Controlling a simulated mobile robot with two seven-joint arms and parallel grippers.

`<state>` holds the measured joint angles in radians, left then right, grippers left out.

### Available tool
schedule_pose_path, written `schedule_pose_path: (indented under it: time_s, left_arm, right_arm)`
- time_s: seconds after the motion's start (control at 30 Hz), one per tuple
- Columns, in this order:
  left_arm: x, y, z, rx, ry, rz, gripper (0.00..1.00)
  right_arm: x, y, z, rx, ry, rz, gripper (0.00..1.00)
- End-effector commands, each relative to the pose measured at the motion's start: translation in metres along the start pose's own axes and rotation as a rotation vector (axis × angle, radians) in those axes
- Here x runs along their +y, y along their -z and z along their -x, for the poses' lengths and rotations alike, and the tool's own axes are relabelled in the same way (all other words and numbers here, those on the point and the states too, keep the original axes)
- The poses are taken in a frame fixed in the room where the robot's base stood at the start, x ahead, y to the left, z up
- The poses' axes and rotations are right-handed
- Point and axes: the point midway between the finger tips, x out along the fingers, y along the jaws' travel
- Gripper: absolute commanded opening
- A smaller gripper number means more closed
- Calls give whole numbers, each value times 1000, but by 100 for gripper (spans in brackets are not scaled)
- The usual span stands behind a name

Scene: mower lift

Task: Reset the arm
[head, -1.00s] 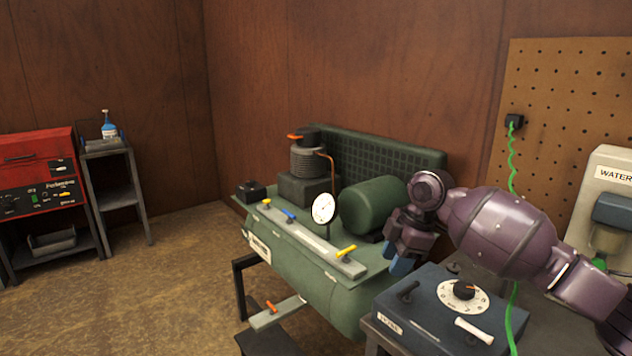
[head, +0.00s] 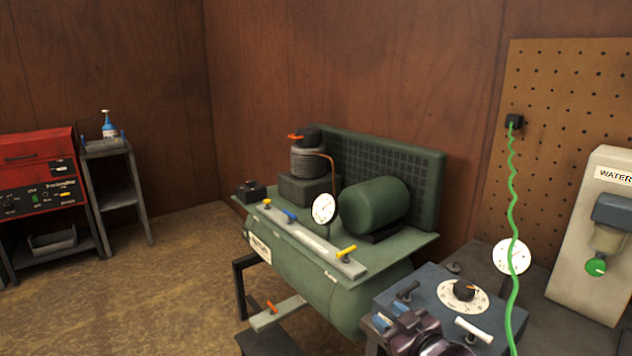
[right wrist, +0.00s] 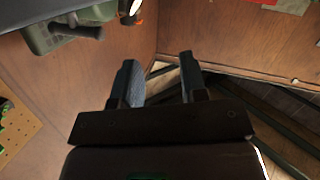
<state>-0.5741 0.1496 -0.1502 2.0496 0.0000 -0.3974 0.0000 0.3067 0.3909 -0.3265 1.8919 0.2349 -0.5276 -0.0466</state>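My right gripper (head: 391,316) shows low in the head view, in front of the dark blue box with a dial (head: 463,291). Its purple wrist is cut off by the bottom edge of the picture. In the right wrist view the two dark fingers of this gripper (right wrist: 158,80) stand apart with nothing between them, so it is open and empty. I cannot tell from the head view whether it touches the box. My left gripper is in neither view.
A green compressor (head: 376,208) with a gauge (head: 324,208) and coloured valves stands beside the box. A green coiled cord (head: 512,190) hangs before the pegboard (head: 560,110). A "WATER" unit (head: 590,245) stands at right. A red tool chest (head: 38,160) is far left; the floor (head: 180,285) between is clear.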

Motion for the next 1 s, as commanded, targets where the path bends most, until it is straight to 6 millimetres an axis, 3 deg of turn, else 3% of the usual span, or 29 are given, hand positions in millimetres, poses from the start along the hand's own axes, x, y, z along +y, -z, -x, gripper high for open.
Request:
schedule_pose_path:
  time_s: [0.03,0.47,0.7,0.83,1.0]
  left_arm:
    - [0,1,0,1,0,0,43]
    - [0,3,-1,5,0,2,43]
    - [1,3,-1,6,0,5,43]
    - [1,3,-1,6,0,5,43]
    - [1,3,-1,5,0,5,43]
  right_arm:
    - [-2,-16,14,-1,-26,-27,40]
    - [-19,-137,139,-141,-227,-144,40]
    - [-47,-212,223,-328,-296,-248,40]
    - [-65,-241,260,-414,-311,-289,40]
    - [-78,-258,285,-471,-316,-310,40]
